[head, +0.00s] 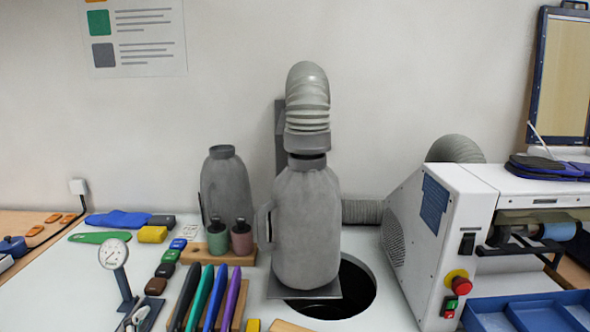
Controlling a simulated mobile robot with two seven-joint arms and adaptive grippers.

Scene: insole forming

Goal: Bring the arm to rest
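Neither of my arms nor grippers shows in the head view. A large grey jug-like body with a side handle (307,225) stands upright in the middle, on a grey plate (305,291). A ribbed grey hose (307,100) curves down from the wall to just above its neck. I cannot tell whether the hose touches it.
A round dark opening (360,285) lies beside the plate. A white machine (445,235) with a red button (461,285) and a blue tray (530,312) fill the right. A dial gauge (113,255), coloured-handled tools (208,297) and two small bottles (241,237) crowd the left.

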